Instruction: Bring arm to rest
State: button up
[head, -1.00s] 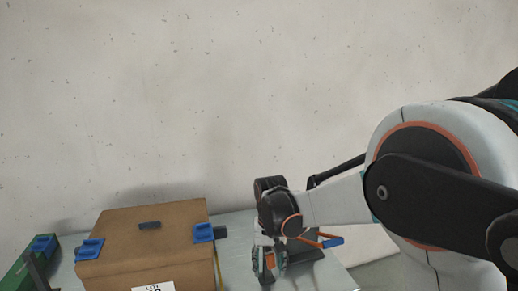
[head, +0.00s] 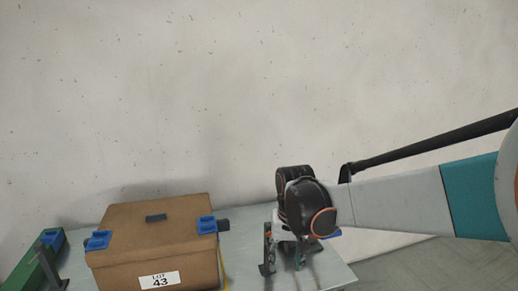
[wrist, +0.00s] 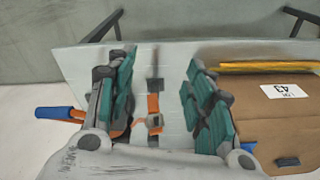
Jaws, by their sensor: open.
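My gripper (head: 284,260) hangs fingers down above the grey table (head: 336,275), right of a brown box (head: 152,239). The gripper is open. In the wrist view its two teal-padded fingers (wrist: 160,85) stand apart with nothing held between them. My arm reaches in from the right edge of the head view, with the wrist bent down. In the wrist view an orange strap-like part (wrist: 153,113) shows beyond the gap between the fingers, and a blue-and-orange handle (wrist: 55,113) sticks out at left. Both are partly hidden by my gripper.
A green container (head: 33,268) is at far left. A bare wall stands behind the table.

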jog(key=s+d+r+t, duration=0.3)
jog(key=s+d, duration=0.3)
jog(key=s, duration=0.4)
jog(key=s+d+r+t, duration=0.3)
jog(key=s+d, duration=0.4)
jog(key=s, duration=0.3)
jog(key=shift+s+r, duration=0.15)
jog(key=shift+s, duration=0.05)
